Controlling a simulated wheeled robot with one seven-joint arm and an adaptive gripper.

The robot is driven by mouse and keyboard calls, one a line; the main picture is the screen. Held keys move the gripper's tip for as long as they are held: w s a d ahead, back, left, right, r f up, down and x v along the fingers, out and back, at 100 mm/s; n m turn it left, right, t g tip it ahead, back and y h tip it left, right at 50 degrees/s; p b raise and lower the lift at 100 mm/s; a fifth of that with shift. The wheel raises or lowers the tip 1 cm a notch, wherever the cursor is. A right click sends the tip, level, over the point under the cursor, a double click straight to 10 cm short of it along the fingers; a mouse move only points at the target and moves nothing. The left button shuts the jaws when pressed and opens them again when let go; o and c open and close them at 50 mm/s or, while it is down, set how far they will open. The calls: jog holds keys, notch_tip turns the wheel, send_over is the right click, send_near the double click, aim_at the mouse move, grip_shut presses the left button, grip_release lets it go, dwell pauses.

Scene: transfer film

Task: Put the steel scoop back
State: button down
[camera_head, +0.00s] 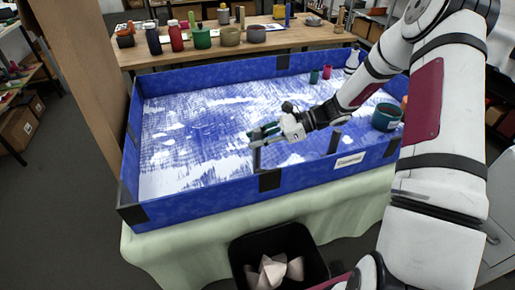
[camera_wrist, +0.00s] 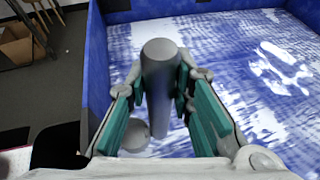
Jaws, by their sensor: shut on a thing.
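My gripper (camera_head: 258,137) is over the inside of the blue-walled box, near its front wall. In the wrist view its green-padded fingers (camera_wrist: 162,95) are shut on a grey cylindrical handle (camera_wrist: 160,65), which I take to be the steel scoop. The handle runs between the two pads, with its round end toward the top of that view. A rounded grey part (camera_wrist: 135,137) shows low beside the left finger; I cannot tell if it belongs to the scoop. In the head view the scoop is small and partly hidden by the gripper.
A teal pot (camera_head: 386,117), small green (camera_head: 314,76) and red (camera_head: 327,72) cups and a white bottle (camera_head: 352,60) stand at right. A black bin (camera_head: 240,257) stands in front.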

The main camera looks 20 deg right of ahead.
aim_at(258, 149)
jog(key=shift+f, duration=1.95)
jog(key=c, duration=1.4)
grip_release()
